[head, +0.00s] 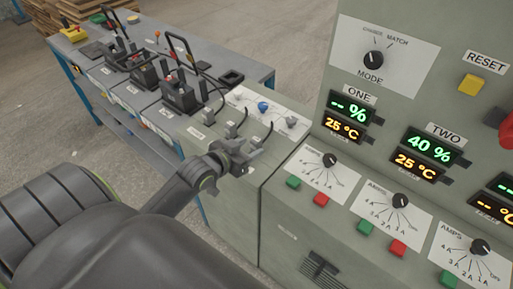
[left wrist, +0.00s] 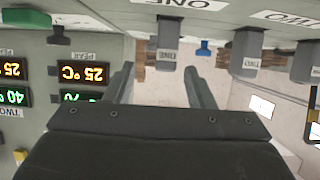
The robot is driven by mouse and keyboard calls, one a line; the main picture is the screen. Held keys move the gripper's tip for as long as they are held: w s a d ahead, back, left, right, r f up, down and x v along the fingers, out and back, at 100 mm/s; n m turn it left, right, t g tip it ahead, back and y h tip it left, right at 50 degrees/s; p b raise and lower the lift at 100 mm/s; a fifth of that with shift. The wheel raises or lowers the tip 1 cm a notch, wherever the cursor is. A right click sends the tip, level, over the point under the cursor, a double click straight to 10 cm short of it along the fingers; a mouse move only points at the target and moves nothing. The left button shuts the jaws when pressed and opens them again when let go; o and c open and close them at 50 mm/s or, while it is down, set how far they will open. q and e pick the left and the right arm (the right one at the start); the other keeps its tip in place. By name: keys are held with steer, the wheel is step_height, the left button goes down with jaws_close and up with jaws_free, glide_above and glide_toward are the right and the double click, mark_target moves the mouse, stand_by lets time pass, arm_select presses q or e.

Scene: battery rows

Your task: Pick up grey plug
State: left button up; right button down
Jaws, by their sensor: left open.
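Several grey plugs sit along the console top at the left of the grey cabinet. In the left wrist view, which is upside down, one grey plug (left wrist: 167,32) with a small tag shows beyond the gap between my fingers. A second grey plug (left wrist: 246,45) is to its right, outside the fingers, and a third is at the right edge. My left gripper (head: 243,157) is open and empty over the near end of the console top, close to the plugs. Its two fingers also show in the left wrist view (left wrist: 160,88). My right gripper is not in view.
A blue knob (head: 263,107) stands on a white plate on the console top. The cabinet's sloped face (head: 395,130) with displays and dials rises at the right. A workbench (head: 150,30) with several black batteries and cables extends to the back left.

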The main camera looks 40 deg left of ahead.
mark_target(254, 141)
arm_select(q)
steer(key=x, duration=0.3)
steer(key=p+x, duration=0.1)
steer(key=shift+w+a+r, duration=0.3)
steer(key=shift+w, duration=0.1)
steer(key=shift+w+f, duration=0.15)
steer(key=shift+w, duration=0.1)
jaws_close()
